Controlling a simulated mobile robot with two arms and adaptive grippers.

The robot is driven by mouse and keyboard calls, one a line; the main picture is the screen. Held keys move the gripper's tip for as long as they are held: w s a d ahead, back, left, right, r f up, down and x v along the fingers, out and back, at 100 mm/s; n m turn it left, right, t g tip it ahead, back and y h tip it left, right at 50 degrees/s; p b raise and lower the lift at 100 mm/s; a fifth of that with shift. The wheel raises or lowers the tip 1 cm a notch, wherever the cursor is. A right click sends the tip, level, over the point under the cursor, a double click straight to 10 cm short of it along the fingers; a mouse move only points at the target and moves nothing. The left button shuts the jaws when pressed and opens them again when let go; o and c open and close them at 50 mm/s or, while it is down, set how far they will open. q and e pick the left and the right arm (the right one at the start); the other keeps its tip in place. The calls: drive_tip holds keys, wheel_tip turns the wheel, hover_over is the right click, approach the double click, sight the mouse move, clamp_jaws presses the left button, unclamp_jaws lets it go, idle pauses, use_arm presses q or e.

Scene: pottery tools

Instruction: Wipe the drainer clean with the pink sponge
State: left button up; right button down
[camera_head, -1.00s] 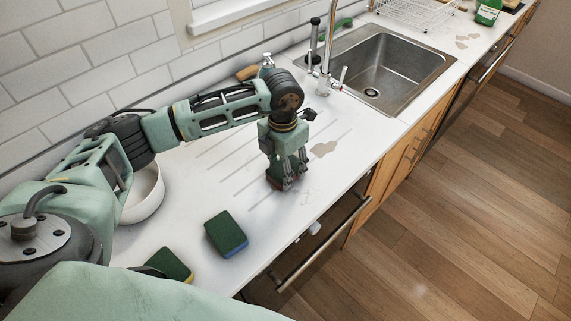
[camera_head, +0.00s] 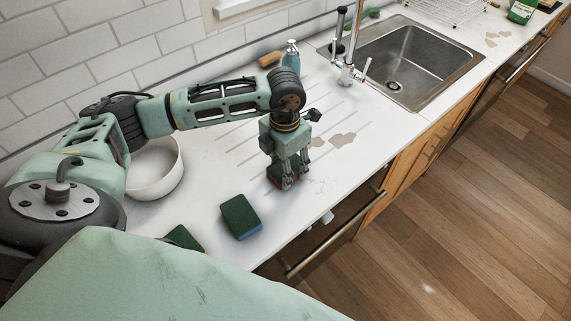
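The drainer (camera_head: 235,135) is the grooved white worktop left of the sink. Brown stains (camera_head: 342,140) lie on it, just right of my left gripper. My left gripper (camera_head: 288,180) points down over the drainer and is shut on a sponge (camera_head: 273,172). The sponge has a dark green side and a reddish-pink lower edge, is partly hidden by the fingers, and appears to rest on the surface. Faint marks (camera_head: 320,186) show on the worktop near it. My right gripper is not in view.
A green-and-blue sponge (camera_head: 240,216) and another green sponge (camera_head: 184,238) lie nearer me. A white bowl (camera_head: 155,170) stands left, partly behind my arm. A soap dispenser (camera_head: 291,56), tap (camera_head: 349,70) and sink (camera_head: 410,60) are at the back. The worktop's front edge is close right.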

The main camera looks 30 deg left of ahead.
sight(295, 159)
use_arm(q)
drive_tip(key=w, duration=0.1)
drive_tip(key=w+d+b, duration=0.1)
drive_tip(key=w, duration=0.1)
drive_tip(key=w+b, duration=0.1)
drive_tip(key=shift+w+d+f, duration=0.1)
drive_tip(key=shift+w+d, duration=0.4)
drive_tip(key=shift+w, duration=0.35)
drive_tip(key=shift+s+b, duration=0.1)
drive_tip(key=shift+b, duration=0.2)
drive_tip(key=shift+s+a, duration=0.3)
drive_tip(key=shift+s, duration=0.45)
drive_tip(key=shift+s+a, duration=0.3)
drive_tip(key=shift+s, duration=0.4)
drive_tip(key=shift+w, duration=0.1)
drive_tip(key=shift+w+a+b, duration=0.1)
drive_tip(key=shift+w+b, duration=0.3)
drive_tip(key=shift+w, duration=0.2)
drive_tip(key=w+b, duration=0.1)
drive_tip(key=w, duration=0.1)
drive_tip(key=w+a+b, duration=0.1)
drive_tip(key=w, duration=0.1)
drive_tip(key=shift+w, duration=0.35)
drive_tip(key=shift+w+a+b, duration=0.2)
drive_tip(key=shift+w+b, duration=0.15)
drive_tip(key=shift+w, duration=0.25)
